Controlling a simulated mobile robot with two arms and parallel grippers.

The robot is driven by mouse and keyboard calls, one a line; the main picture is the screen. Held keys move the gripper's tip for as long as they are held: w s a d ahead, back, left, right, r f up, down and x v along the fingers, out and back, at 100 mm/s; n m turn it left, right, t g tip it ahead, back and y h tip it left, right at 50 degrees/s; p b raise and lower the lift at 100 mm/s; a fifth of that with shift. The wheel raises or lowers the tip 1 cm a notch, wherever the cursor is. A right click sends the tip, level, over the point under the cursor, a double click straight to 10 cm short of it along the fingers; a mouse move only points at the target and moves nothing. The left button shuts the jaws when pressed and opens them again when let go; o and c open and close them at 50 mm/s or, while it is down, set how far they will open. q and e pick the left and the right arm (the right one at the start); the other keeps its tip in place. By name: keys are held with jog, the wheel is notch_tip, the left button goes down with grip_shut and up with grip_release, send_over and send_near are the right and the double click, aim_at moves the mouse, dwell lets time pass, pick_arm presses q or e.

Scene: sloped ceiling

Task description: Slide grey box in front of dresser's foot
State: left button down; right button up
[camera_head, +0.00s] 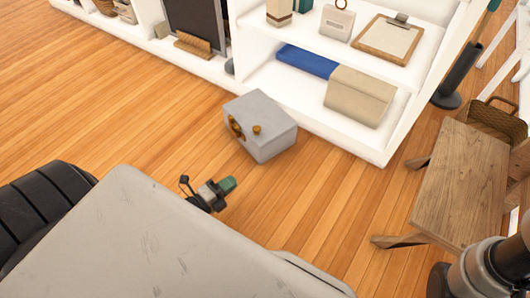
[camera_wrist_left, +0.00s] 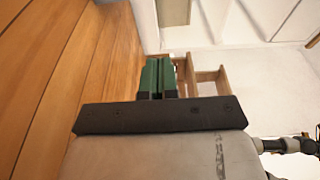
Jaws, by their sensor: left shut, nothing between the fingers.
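The grey box (camera_head: 270,127) sits on the wooden floor in the head view, close to the base of the white shelf unit (camera_head: 345,138), the only dresser-like furniture I see. Two brownish-gold knobs or fittings show on the box's near face. My left gripper (camera_head: 228,184) is low over the floor on the near side of the box, apart from it. Its green fingers are shut and empty; they also show in the left wrist view (camera_wrist_left: 165,77). I cannot make out the grey box in the left wrist view. My right gripper is not in view.
A wooden table or bench (camera_head: 460,185) stands at the right, with a wicker basket (camera_head: 495,122) behind it. A dark cylinder (camera_head: 459,75) stands beside the shelf unit. The floor (camera_head: 120,110) left of the box is clear. The shelves hold a clipboard (camera_head: 390,40) and other items.

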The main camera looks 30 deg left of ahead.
pick_arm(q)
jog(key=b+x, duration=0.2)
jog(key=x, duration=0.1)
jog(key=b+x, duration=0.2)
jog(key=x, duration=0.1)
jog(key=b+x, duration=0.2)
jog(key=x, duration=0.2)
jog(key=shift+f, duration=0.3)
jog(key=w+b, duration=0.1)
jog(key=w+a+b, duration=0.2)
jog(key=shift+w+r, duration=0.2)
jog(key=shift+r, duration=0.1)
